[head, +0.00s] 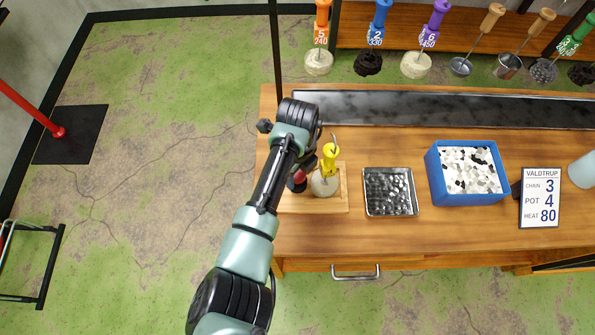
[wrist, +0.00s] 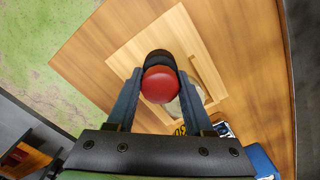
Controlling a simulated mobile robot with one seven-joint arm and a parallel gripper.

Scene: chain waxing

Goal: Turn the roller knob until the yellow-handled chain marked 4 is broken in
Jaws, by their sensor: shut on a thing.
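The red roller knob (head: 299,177) stands at the left of a light wooden board (head: 335,204) on the bench. In the wrist view the knob (wrist: 160,84) sits between the two fingers of my gripper (wrist: 158,80), which is shut on it. The yellow-handled chain (head: 329,160) stands just right of the knob, its handle upright with a hook on top and a pale, wax-coloured coil (head: 325,185) below. I cannot read the mark on its handle. In the wrist view a bit of the yellow handle (wrist: 179,129) shows behind the gripper body, which hides most of the chain.
Right of the board are a metal tray (head: 390,210), a blue box (head: 434,180) of white and dark pellets and a sign (head: 540,198) reading chain 3, pot 4, heat 80. Other handled chains and ladles hang at the back. A long dark trough (head: 440,108) lies behind.

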